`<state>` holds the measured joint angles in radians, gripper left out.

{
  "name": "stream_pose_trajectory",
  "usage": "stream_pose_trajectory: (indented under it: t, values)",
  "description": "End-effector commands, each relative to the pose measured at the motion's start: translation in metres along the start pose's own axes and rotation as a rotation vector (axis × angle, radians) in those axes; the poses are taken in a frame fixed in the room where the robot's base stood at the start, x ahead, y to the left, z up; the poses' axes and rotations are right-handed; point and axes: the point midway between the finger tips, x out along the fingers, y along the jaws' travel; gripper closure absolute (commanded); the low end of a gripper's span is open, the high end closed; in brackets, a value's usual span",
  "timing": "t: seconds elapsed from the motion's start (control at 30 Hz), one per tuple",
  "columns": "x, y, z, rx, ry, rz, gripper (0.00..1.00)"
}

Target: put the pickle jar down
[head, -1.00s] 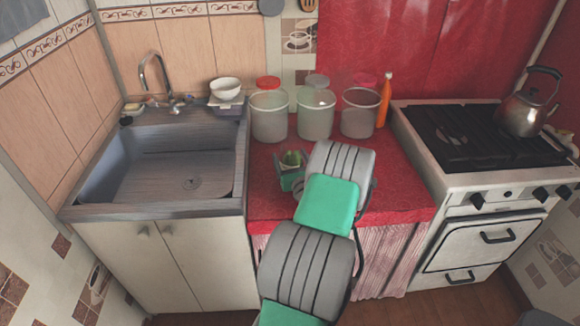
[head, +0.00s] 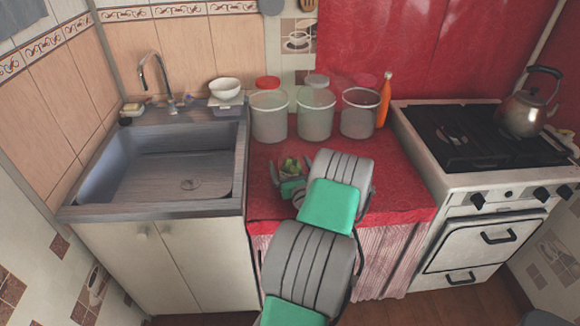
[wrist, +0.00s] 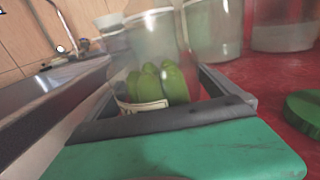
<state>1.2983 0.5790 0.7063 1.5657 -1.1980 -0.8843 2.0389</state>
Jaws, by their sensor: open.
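The pickle jar (head: 290,163) is clear glass with green pickles inside, on the red counter in front of the big clear jars. It also shows in the wrist view (wrist: 165,82), looking upright, with a pale label low on its side. My gripper (head: 292,174) is open around the jar, one finger on each side. In the wrist view the fingers (wrist: 157,95) stand apart from the glass, with some room at the right. The jar's base is hidden behind my gripper, so its contact with the counter is not visible.
Several large clear jars (head: 316,116) line the back of the red counter (head: 395,185), beside an orange bottle (head: 384,100). The sink (head: 160,165) is left, the stove (head: 480,140) right. A green round thing (wrist: 306,110) lies right of my gripper in the wrist view.

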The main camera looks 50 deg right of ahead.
Motion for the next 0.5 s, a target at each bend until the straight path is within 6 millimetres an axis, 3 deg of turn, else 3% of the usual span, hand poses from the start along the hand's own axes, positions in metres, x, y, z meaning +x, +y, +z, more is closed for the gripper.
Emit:
stream_pose_trajectory:
  t: [0.17, 0.5]
  values:
    - [-0.011, -0.001, 0.001, 0.003, 0.003, -0.001, 0.00]
    - [-0.097, -0.002, 0.000, -0.002, -0.002, -0.005, 0.00]
